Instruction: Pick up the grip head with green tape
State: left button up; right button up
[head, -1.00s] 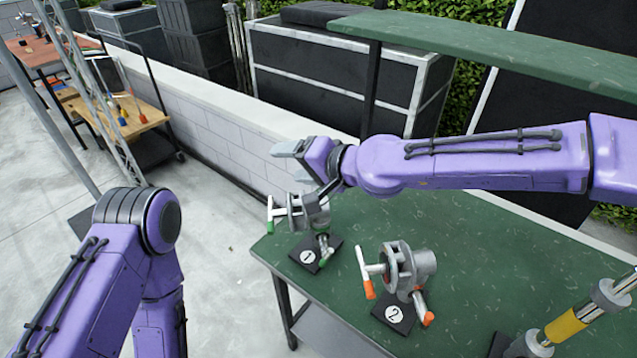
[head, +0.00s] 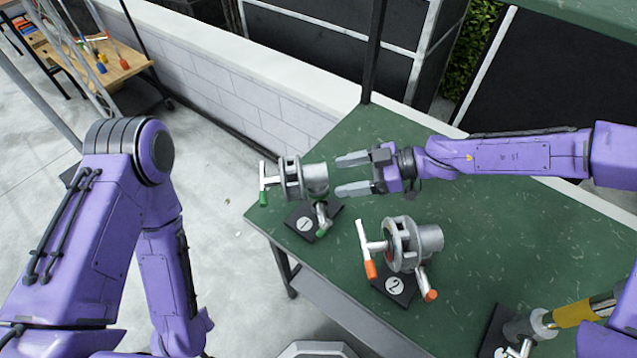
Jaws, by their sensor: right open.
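The grip head with green tape (head: 303,181) stands on a black base marked 1 (head: 305,222) at the near left corner of the green table. Its T-handle with a green tip points left, and another green-tipped handle hangs below. My right gripper (head: 352,174) is open, with its two fingers pointing left. The fingertips are just right of the grip head's round body, and I cannot tell whether they touch it. My left arm (head: 150,210) is at the left, and its gripper is not in view.
A second grip head with orange tape (head: 405,245) stands on a base marked 2 (head: 394,285), near the right gripper. A piece with a yellow band (head: 573,314) is at the lower right. A dark post (head: 374,50) rises at the table's back edge.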

aim_at(323, 179)
jog(key=b+x, duration=0.1)
jog(key=x, duration=0.4)
jog(key=shift+w+a+f+b, duration=0.25)
jog(key=shift+b, duration=0.1)
jog(key=shift+a, duration=0.25)
jog(key=shift+r, duration=0.1)
grip_shut()
